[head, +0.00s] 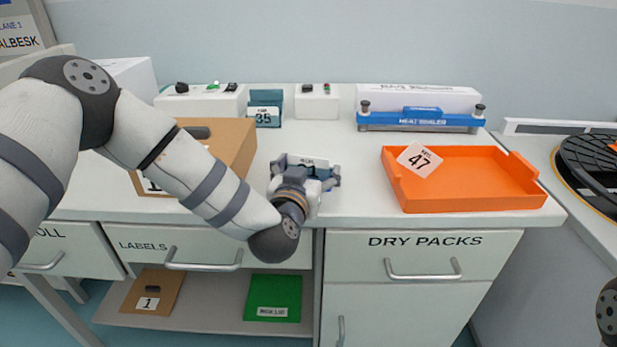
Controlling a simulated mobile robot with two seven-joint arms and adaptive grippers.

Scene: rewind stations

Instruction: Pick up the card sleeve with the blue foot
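My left gripper (308,176) is over the front middle of the white worktop, seen from behind with its wrist in front of it. A pale card with dark print (308,162) shows just beyond it, with a bit of blue beside the fingers. This may be the card sleeve with the blue foot, but the gripper hides most of it. I cannot tell whether the fingers hold it. A teal holder with a card marked 35 (265,116) stands at the back. My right gripper is out of view.
An orange tray (465,197) with a card marked 47 (419,160) is to the right. A blue and white heat sealer (420,118) and small white control boxes (317,103) line the back.

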